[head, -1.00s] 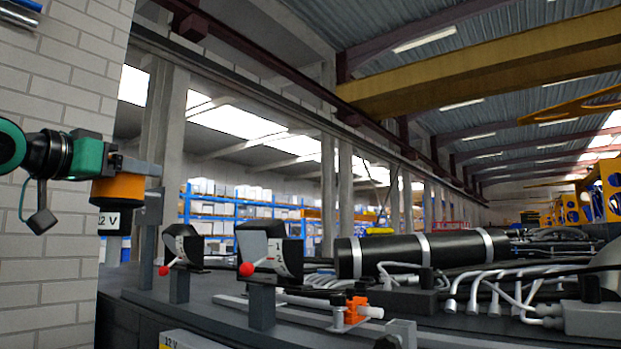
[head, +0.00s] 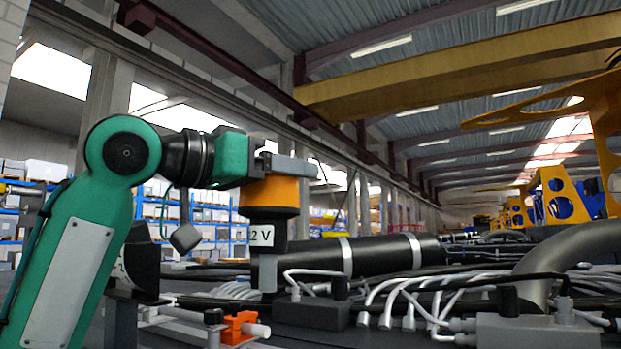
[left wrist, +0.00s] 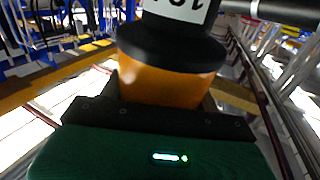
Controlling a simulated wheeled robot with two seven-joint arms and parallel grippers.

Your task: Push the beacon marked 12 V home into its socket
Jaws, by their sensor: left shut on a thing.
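The beacon (head: 272,196) has an orange body, a black lower part and a white label, of which "2 V" can be read. My left gripper (head: 290,167) is shut on its orange upper part and holds it roughly upright, label side low. In the left wrist view the beacon (left wrist: 170,80) fills the middle, its label upside down at the top edge. In the head view the beacon's lower end overlaps dark parts and a grey upright (head: 268,272). I cannot tell whether it touches them. No socket can be made out. My right gripper is not in view.
A black cylinder with light bands (head: 385,253) lies behind the beacon. Grey and black hoses (head: 410,300) crowd the chassis to the right. An orange fitting (head: 238,327) sits low in front. A dark gauge-like housing (head: 140,265) is partly behind my left arm.

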